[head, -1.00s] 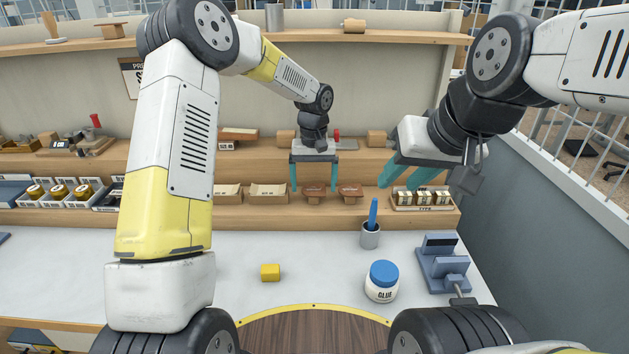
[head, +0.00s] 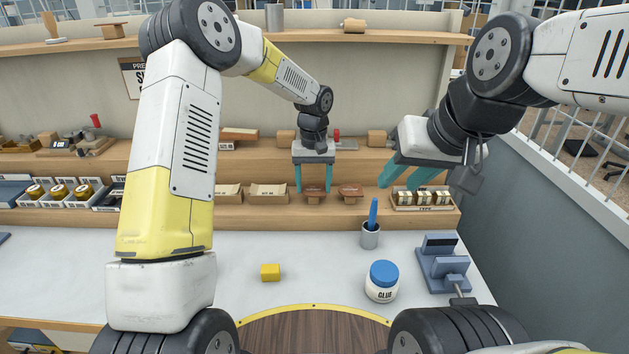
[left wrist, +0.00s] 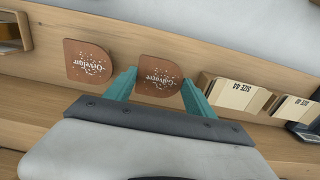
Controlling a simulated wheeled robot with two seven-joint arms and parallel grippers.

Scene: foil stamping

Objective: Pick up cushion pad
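Two brown rounded pads with white lettering stand side by side on the lower wooden shelf. No label marks either as the cushion pad. My left gripper (head: 314,190) points down at the left-hand pad (head: 314,195), one teal finger on each side. In the left wrist view this pad (left wrist: 160,77) fills the gap between the fingers (left wrist: 158,82), which appear to meet its side edges. It still rests at the shelf. The other pad (head: 350,191) is to the right, free; it also shows in the left wrist view (left wrist: 88,62). My right gripper (head: 398,184) is open and empty above the shelf.
Card boxes (head: 268,193) stand left of the pads, and a tray of type blocks (head: 422,198) stands right.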

